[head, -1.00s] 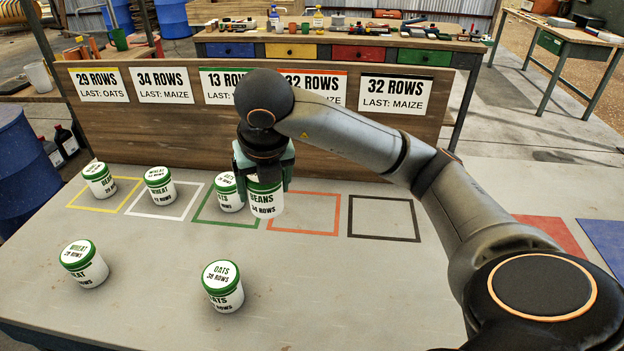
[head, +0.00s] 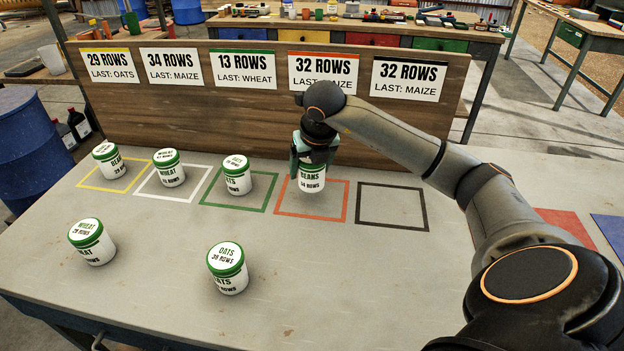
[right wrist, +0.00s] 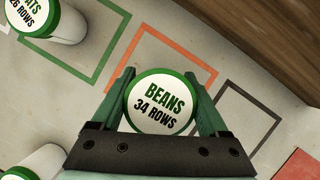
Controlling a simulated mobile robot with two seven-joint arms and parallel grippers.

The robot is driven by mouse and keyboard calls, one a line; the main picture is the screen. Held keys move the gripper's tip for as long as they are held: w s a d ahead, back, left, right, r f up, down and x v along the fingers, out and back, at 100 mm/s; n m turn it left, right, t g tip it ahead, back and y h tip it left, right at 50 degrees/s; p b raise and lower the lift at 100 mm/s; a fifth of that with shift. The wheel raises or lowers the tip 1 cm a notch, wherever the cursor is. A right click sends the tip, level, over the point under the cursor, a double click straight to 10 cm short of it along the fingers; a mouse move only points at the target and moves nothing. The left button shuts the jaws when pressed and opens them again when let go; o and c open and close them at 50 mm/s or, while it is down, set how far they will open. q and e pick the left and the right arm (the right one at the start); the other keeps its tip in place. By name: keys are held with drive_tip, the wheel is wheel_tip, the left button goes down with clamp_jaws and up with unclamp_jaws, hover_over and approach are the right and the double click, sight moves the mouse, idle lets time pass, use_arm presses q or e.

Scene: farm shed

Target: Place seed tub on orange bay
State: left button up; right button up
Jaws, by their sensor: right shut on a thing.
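A white seed tub with a green rim, marked BEANS 34 ROWS (head: 311,180), is held in my right gripper (head: 314,160). In the right wrist view the green fingers (right wrist: 166,100) stand on both sides of the beans tub (right wrist: 160,103), its lid facing the camera. The orange bay (head: 335,216) is an outlined square on the table. The tub is over its upper middle part in the head view; I cannot tell whether it touches the table. The orange outline also shows in the right wrist view (right wrist: 178,46). My left gripper is out of view.
An oats tub (head: 237,178) stands in the green bay (head: 222,206), left of the orange one. Tubs stand in the yellow and white bays. The black bay (head: 392,226) is empty. Two tubs (head: 92,243) (head: 228,270) stand in front. A wooden sign board (head: 180,115) rises behind.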

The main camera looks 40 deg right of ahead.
sight(312, 177)
drive_tip(key=shift+w+d+f, duration=0.1)
drive_tip(key=shift+d+f, duration=0.15)
drive_tip(key=shift+f, duration=0.1)
drive_tip(key=shift+d+f, duration=0.15)
drive_tip(key=shift+f, duration=1.55)
drive_tip(key=shift+f, duration=0.25)
drive_tip(key=o, duration=1.4)
drive_tip(key=shift+r, duration=0.1)
drive_tip(key=shift+r, duration=0.45)
drive_tip(key=v, duration=1.1)
drive_tip(key=shift+r+p, duration=0.25)
drive_tip(key=shift+p, duration=0.1)
